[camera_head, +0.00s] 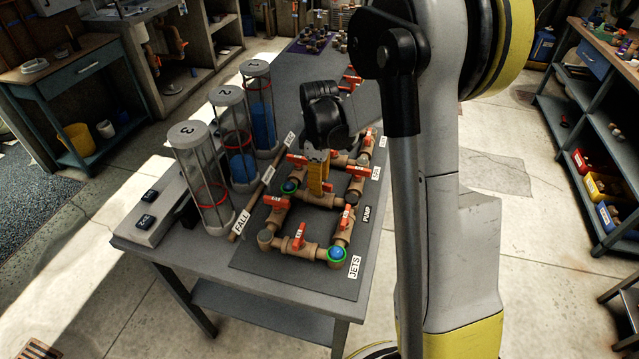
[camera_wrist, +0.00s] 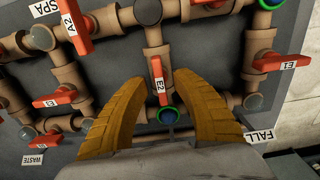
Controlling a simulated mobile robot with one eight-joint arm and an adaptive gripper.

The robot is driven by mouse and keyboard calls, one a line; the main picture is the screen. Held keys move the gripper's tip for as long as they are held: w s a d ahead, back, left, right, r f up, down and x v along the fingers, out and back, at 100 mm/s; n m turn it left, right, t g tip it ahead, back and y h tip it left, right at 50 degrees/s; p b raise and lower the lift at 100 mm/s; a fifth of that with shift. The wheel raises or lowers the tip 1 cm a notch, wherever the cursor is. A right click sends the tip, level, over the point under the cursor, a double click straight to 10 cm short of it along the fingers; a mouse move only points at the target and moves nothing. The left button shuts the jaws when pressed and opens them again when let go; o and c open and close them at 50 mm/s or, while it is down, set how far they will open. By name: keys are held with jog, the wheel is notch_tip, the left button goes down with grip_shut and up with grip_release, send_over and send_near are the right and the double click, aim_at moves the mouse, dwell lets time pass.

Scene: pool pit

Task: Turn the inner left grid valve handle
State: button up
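A grid of brown pipes with red valve handles lies on a dark mat on the workbench (camera_head: 210,265). In the wrist view a red handle marked E2 (camera_wrist: 157,78) stands between the two yellow-orange fingers of my gripper (camera_wrist: 161,82), with gaps visible on both sides. My gripper (camera_head: 318,172) is open and points down over the middle of the pipe grid in the head view. The fingers hide the handle beneath them there. Whether E2 is the inner left handle is not certain from the labels.
Other red handles stand close by: E1 (camera_wrist: 275,62), A2 (camera_wrist: 77,28) and E3 (camera_wrist: 54,98). Three clear cylinders, the nearest numbered 3 (camera_head: 201,180), stand left of the grid. A grey box with two black buttons (camera_head: 148,208) sits at the bench's left edge.

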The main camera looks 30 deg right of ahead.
notch_tip(320, 180, up, 12)
jog(key=shift+f, duration=0.2)
dwell(0.4)
